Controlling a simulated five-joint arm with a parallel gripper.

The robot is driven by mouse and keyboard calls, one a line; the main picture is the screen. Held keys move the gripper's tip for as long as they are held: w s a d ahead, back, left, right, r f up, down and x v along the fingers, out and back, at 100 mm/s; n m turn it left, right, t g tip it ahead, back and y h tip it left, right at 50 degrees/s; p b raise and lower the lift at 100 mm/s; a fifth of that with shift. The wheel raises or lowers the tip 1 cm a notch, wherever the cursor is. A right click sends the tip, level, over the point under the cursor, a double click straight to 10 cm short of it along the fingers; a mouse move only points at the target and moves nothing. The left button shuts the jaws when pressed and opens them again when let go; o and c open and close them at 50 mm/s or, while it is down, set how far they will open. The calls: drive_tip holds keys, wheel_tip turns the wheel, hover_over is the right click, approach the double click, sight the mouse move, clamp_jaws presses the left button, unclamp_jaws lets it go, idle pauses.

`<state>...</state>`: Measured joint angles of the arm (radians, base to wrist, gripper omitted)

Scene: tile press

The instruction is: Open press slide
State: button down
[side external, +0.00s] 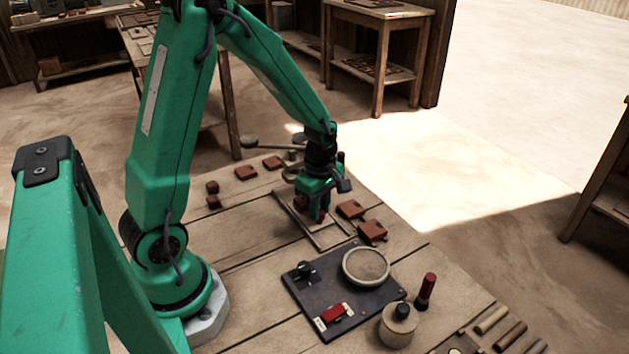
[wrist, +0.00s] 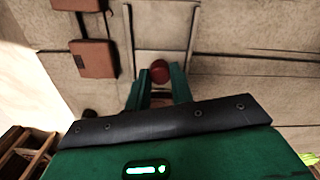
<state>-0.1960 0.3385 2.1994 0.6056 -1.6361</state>
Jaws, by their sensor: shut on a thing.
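The press slide (side external: 328,237) is a flat, pale wood and metal frame with two rails on the work table. In the wrist view, its rails (wrist: 192,28) run away from my gripper on both sides of a pale bed, with a crossbar between them. My gripper (side external: 321,214) points down over the slide. In the wrist view, my gripper (wrist: 158,80) has a round red-brown knob (wrist: 160,70) between its fingertips and is shut on it. The knob's lower part is hidden by the fingers. I cannot tell how far the slide is open.
Red-brown tiles (side external: 372,231) lie close to the right of the slide, and more tiles (side external: 246,172) lie to its left. A dark control panel (side external: 300,283) with a red switch (side external: 334,313) and a round dish (side external: 366,266) is in front. A jar (side external: 398,326) stands beside it.

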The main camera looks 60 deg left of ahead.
drive_tip(key=d, duration=0.5)
drive_tip(key=shift+a, duration=0.1)
drive_tip(key=c, duration=1.2)
unclamp_jaws()
wheel_tip(320, 180, up, 8)
